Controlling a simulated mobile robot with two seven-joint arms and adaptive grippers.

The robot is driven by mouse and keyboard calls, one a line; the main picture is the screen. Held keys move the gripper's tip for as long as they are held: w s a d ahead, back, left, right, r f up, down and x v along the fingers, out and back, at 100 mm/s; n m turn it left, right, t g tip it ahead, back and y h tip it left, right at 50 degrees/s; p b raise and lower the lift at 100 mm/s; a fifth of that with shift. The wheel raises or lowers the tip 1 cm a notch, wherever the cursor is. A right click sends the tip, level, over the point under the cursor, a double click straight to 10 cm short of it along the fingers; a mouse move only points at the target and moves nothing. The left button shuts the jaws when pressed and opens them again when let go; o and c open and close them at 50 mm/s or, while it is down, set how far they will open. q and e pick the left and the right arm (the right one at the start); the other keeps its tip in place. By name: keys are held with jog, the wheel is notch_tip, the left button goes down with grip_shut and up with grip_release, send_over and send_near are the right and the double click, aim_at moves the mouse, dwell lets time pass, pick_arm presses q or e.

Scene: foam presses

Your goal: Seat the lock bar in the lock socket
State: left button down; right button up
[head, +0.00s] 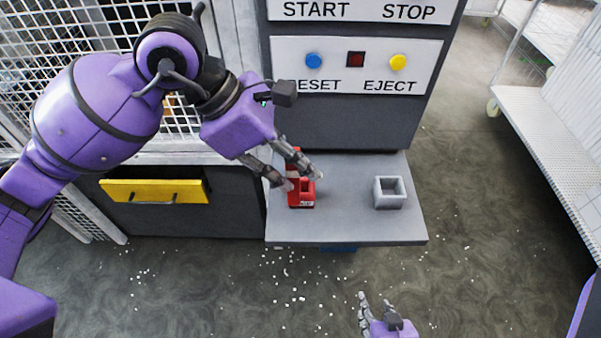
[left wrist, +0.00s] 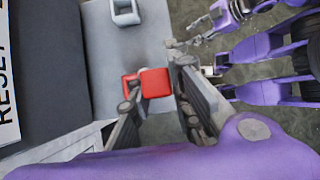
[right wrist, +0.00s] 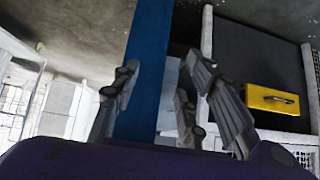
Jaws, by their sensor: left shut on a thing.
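The red lock bar (head: 293,160) stands on the grey shelf of the press, at the shelf's left side. A lower red part with a white label is at its foot; I cannot tell whether it is separate. My left gripper (head: 303,180) is shut on the lock bar, and the fingers partly hide it. In the left wrist view the bar's red end (left wrist: 155,82) shows between the fingers. The grey square lock socket (head: 390,192) stands apart to the right on the shelf, its opening up and empty. My right gripper (head: 375,305) is open and empty, in front of the shelf.
The shelf (head: 345,225) is clear between the lock bar and the socket. A yellow drawer (head: 155,191) is at left. White bits litter the floor. A blue post (right wrist: 148,70) shows in the right wrist view.

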pick_arm(q)
jog(key=w+f+b, duration=0.2)
jog(key=f, duration=0.1)
jog(key=w+d+f+b, duration=0.1)
jog(key=w+f+b, duration=0.1)
jog(key=w+f, duration=0.1)
jog(key=w+f+b, duration=0.2)
jog(key=w+f, duration=0.1)
jog(key=f, duration=0.2)
jog(key=shift+d, duration=0.25)
jog(key=shift+r, duration=0.1)
jog(key=c, duration=1.6)
grip_release()
pick_arm(e)
notch_tip(320, 180, down, 6)
jog(key=s+d, duration=0.2)
jog(key=shift+s+g, duration=0.3)
jog(key=shift+s, duration=0.1)
jog(key=shift+s+d+f, duration=0.1)
